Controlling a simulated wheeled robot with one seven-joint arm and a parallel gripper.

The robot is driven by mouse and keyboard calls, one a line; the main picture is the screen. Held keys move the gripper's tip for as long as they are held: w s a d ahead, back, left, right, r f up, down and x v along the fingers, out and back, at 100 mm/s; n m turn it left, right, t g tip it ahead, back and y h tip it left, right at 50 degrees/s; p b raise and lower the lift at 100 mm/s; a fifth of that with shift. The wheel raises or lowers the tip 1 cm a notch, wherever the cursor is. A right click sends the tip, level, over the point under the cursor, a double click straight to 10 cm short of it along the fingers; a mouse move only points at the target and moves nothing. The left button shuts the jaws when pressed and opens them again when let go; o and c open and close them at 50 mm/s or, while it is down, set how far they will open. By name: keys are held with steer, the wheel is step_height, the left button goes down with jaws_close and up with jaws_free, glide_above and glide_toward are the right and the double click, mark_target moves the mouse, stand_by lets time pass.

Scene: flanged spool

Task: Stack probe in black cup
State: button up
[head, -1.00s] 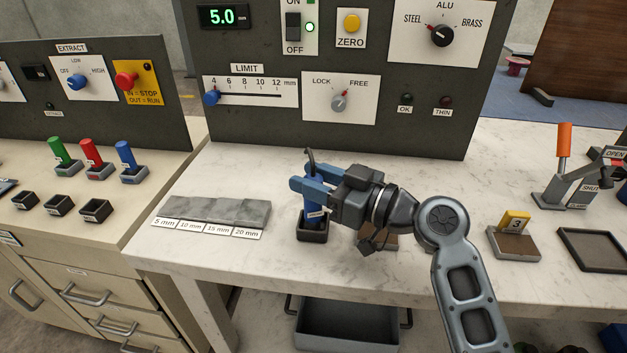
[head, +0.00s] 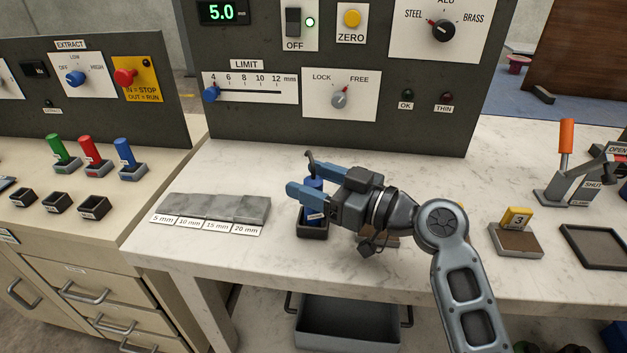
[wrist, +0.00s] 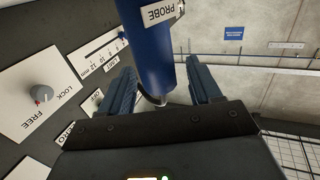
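The blue probe (head: 314,208) stands upright in the black cup (head: 313,230) on the marble bench, with a dark cable at its top. Its lower end is hidden inside the cup. The probe, with its PROBE label, also shows in the wrist view (wrist: 152,45). My gripper (head: 316,182) is at the probe's upper part, with one blue finger on each side. In the wrist view the fingers (wrist: 160,88) are spread, with gaps between them and the probe. The cup is not visible in the wrist view.
A grey stepped thickness block (head: 215,207) lies to the left of the cup. A brown-topped block with a yellow tag (head: 515,238) and a dark tray (head: 597,247) are to the right. The dark control panel (head: 340,125) stands behind; the bench's front edge is close.

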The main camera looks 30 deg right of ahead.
steer(key=shift+r+p, duration=0.4)
steer(key=shift+p, duration=0.15)
steer(key=b+v, duration=0.2)
steer(key=v, duration=1)
steer(key=shift+f, duration=0.15)
